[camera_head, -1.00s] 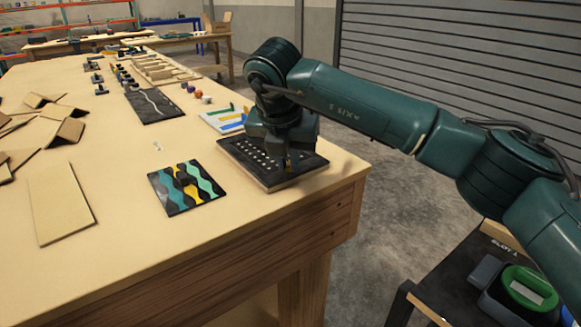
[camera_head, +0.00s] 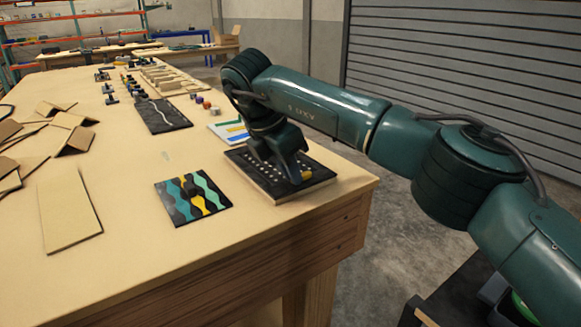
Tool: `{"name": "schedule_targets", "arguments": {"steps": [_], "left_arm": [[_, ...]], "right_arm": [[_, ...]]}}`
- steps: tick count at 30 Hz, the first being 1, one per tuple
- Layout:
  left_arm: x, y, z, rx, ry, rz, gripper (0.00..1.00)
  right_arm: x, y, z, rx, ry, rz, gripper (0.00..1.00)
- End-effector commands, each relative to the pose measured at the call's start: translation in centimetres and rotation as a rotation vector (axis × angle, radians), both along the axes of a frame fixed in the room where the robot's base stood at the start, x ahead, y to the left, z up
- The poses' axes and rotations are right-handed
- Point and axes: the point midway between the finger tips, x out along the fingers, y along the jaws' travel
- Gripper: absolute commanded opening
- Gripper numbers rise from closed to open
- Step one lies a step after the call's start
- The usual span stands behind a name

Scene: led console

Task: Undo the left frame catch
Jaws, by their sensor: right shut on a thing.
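The LED console (camera_head: 243,165) is a flat black panel with rows of small white dots on a pale base. It lies near the right front corner of the wooden table. My right gripper (camera_head: 295,178) points down onto the panel, its fingers low over the middle to right part. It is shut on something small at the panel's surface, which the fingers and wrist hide. I cannot make out the left frame catch or tell whether it is the part held. My left gripper is not in view.
A black board with teal and yellow wavy strips (camera_head: 193,198) lies left of the console. A white card with coloured bars (camera_head: 228,131) and a dark board with a wavy line (camera_head: 160,115) lie behind. Cardboard pieces (camera_head: 68,209) lie at the left. The table (camera_head: 130,250) is bare in front.

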Motion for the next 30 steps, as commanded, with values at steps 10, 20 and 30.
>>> {"name": "schedule_targets", "arguments": {"steps": [10,20,30], "left_arm": [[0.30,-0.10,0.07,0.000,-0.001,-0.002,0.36],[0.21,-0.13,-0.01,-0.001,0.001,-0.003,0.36],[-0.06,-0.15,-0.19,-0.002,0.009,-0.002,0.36]], "right_arm": [[0.07,0.02,0.11,0.002,-0.003,-0.024,0.00],[0.07,0.01,0.09,0.002,-0.002,-0.023,0.22],[0.05,0.02,0.03,0.001,-0.001,-0.021,0.34]]}}
